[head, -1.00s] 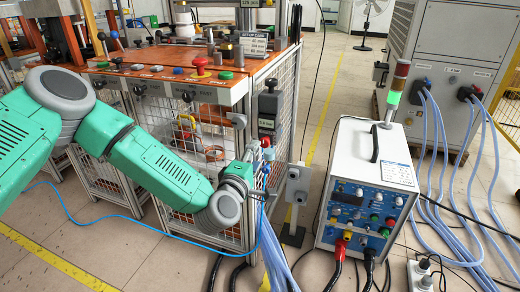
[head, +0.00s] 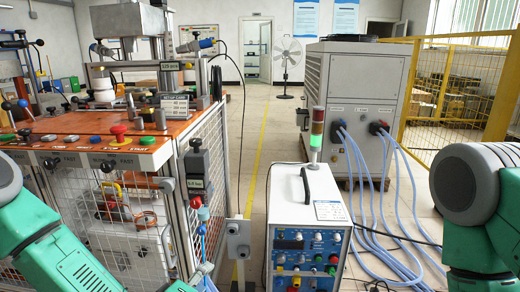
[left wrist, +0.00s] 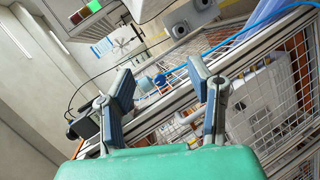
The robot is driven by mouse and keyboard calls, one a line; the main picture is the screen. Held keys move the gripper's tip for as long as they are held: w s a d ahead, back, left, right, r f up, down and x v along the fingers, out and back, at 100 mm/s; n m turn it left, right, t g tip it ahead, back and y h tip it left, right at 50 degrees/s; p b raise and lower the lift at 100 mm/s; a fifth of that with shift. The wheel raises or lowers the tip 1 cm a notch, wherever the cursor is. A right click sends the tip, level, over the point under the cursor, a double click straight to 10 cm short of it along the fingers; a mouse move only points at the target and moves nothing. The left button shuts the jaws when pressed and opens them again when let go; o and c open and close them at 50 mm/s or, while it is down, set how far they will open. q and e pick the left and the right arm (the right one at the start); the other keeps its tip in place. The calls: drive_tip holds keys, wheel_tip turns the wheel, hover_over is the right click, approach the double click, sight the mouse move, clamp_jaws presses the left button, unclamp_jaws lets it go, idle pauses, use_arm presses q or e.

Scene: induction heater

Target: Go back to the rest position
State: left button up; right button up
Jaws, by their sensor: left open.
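My left gripper (left wrist: 168,92) is open in the left wrist view, its two dark fingers spread wide with nothing held between them. Beyond the fingers are the wire-mesh cage and a small blue fitting (left wrist: 160,80); I cannot tell the gap to them. In the head view my green left arm (head: 50,245) comes in at the lower left in front of the workstation, and its outer end is mostly cut off by the bottom edge. My right arm (head: 468,185) shows at the right edge, but its gripper is out of view.
The orange-topped workstation (head: 65,130) with its mesh cage (head: 210,165) stands at the left. A white power unit (head: 288,195) with a signal light (head: 317,130) stands at centre. A grey cabinet (head: 350,90) with blue hoses stands behind it. Open floor with a yellow line lies between.

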use_arm(q)
drive_tip(key=s+a+f+m+g+y, duration=0.1)
drive_tip(key=s+a+f+m+g, duration=0.15)
drive_tip(key=s+f, duration=0.4)
drive_tip(key=s+a+f+m+g, duration=0.2)
drive_tip(key=s+f+m+g, duration=0.15)
drive_tip(key=s, duration=0.65)
drive_tip(key=s+a+f+m+g+y, duration=0.15)
drive_tip(key=s+f+m+g, duration=0.25)
drive_tip(key=s, duration=0.4)
drive_tip(key=s+a+r+m+g+y+p, duration=0.1)
drive_tip(key=s+a+m+g+y, duration=0.15)
drive_tip(key=s+a, duration=0.5)
wheel_tip(320, 180, up, 12)
drive_tip(key=h+p, duration=0.1)
drive_tip(key=p, duration=1)
drive_tip(key=shift+d+p, duration=0.3)
drive_tip(key=shift+p, duration=0.1)
drive_tip(key=shift+w+f, duration=0.1)
drive_tip(key=shift+w, duration=0.15)
